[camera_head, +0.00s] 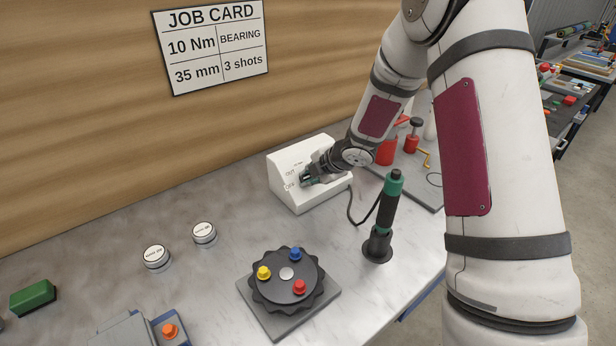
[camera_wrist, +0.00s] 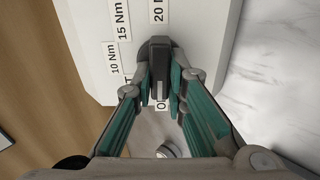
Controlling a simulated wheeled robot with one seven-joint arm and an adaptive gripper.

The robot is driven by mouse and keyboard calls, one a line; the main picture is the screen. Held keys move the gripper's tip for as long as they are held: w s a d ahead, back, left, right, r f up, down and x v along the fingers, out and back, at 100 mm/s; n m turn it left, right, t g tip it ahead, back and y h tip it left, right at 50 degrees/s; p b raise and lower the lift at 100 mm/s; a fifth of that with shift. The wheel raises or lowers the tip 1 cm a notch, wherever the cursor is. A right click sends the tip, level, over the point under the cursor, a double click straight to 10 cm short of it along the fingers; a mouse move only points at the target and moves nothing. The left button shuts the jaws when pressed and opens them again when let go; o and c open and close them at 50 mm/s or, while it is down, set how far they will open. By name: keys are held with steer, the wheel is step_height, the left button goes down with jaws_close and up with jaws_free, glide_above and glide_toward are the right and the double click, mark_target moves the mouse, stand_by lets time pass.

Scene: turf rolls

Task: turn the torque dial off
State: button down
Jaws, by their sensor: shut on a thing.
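The torque dial (camera_wrist: 159,48) is a dark knob with a raised bar on a white box. In the wrist view, labels reading 10 Nm, 15 Nm and a partly hidden 20 fan around its upper side. My gripper (camera_wrist: 163,88) is shut on the bar, a green-lined finger on each side. The bar runs nearly straight up and down in this view; I cannot tell its setting. In the head view, the white box (camera_head: 293,196) stands at the back of the bench and my gripper (camera_head: 308,178) hides the dial.
A green-and-black driver (camera_head: 388,205) stands upright in front of the box, with a cable behind it. A black round fixture (camera_head: 270,290) with coloured knobs sits nearer. Two white round buttons (camera_head: 157,256) are at left. Red items (camera_head: 411,143) stand behind my arm.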

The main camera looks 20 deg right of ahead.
steer(key=shift+n, duration=0.3)
steer(key=c, duration=1.6)
jaws_free()
steer(key=shift+r, duration=0.1)
steer(key=v, duration=1.2)
